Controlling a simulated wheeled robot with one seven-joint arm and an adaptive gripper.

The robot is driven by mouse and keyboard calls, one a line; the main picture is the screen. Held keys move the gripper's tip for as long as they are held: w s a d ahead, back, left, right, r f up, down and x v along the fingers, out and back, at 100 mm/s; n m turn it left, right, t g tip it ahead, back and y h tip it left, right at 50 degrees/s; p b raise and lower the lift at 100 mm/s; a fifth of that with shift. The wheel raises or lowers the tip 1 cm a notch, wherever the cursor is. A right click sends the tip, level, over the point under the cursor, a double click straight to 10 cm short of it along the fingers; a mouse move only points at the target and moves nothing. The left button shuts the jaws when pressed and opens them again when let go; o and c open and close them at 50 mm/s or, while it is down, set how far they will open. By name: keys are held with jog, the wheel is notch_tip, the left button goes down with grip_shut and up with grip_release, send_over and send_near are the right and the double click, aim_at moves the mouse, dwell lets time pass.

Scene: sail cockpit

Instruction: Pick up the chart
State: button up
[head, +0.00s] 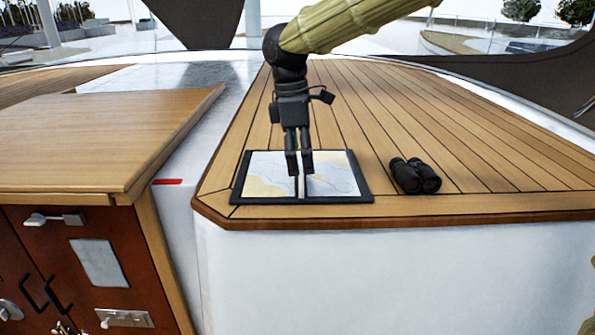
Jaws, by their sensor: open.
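The chart (335,181) is a flat map with pale land and light blue-white areas in a dark border. It lies on the slatted wooden seat near its front edge, with a light strip down its middle. My gripper (300,175) points down over the middle of the chart, with its two dark fingers a little apart. The fingers hide part of the chart's centre. I cannot tell whether the fingertips touch it. Nothing shows held between them.
Black binoculars (415,176) lie on the slatted seat (470,160) just right of the chart. A wooden cabinet (90,150) with a overhanging top stands to the left, across a white gap with a red mark (168,182). The seat behind the binoculars is clear.

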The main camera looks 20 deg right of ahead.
aim_at(301, 173)
jog(key=shift+s+d+f+p, duration=0.1)
jog(key=shift+f+p, duration=1.3)
jog(key=shift+f, duration=1)
jog(key=c, duration=1.1)
jog(key=shift+r, duration=0.1)
jog(key=shift+c, duration=0.2)
